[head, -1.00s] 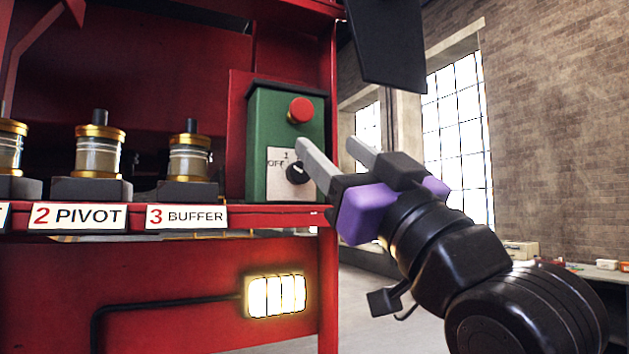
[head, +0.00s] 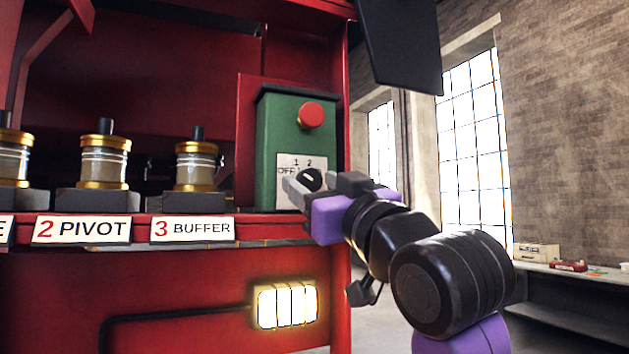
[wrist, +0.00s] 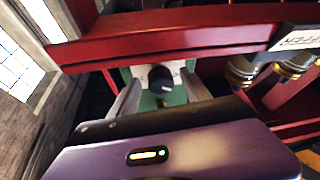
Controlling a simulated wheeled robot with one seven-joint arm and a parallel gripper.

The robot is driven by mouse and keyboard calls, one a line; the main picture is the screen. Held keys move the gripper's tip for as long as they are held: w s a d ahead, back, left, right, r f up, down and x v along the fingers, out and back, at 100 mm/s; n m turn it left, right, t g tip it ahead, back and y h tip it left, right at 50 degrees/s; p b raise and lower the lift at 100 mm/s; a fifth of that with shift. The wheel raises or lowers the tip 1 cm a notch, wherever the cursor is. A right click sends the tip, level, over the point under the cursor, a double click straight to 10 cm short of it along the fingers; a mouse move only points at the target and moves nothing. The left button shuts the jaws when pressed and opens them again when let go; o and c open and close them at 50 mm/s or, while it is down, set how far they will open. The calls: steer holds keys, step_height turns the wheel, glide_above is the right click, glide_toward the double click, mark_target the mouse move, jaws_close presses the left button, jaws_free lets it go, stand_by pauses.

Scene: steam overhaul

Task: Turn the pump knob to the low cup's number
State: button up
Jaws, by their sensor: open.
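The black pump knob (head: 310,180) sits on a white dial plate (head: 288,161) on the green control box. OFF, 1 and 2 show on the plate; its right part is hidden by my gripper. The knob has a pale mark, but its setting is unclear. My gripper (head: 314,187) is open at the knob, its fingers on either side; contact cannot be told. The knob also shows between the fingers in the wrist view (wrist: 162,77). The buffer cup (head: 196,165), pivot cup (head: 103,160) and a cut-off cup (head: 12,160) stand left; I cannot compare their levels surely.
A red push button (head: 311,115) sits above the knob on the green box (head: 275,130). The red shelf edge (head: 270,225) runs below the box, with labels 2 PIVOT and 3 BUFFER. A lit lamp (head: 286,305) is lower down. A dark panel (head: 405,50) hangs at upper right.

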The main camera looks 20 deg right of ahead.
steer(key=shift+w+r, duration=0.1)
jaws_close()
steer(key=shift+a+m, duration=0.1)
steer(key=shift+m, duration=0.2)
steer(key=m+h, duration=0.1)
steer(key=m, duration=0.1)
steer(key=m+h+p, duration=0.1)
steer(key=m+h, duration=0.1)
steer(key=m, duration=0.1)
steer(key=shift+a, duration=0.2)
steer(key=shift+m+h+p, duration=0.65)
steer(key=shift+m+h, duration=0.95)
steer(key=shift+m, duration=1.2)
steer(key=shift+m+g, duration=0.3)
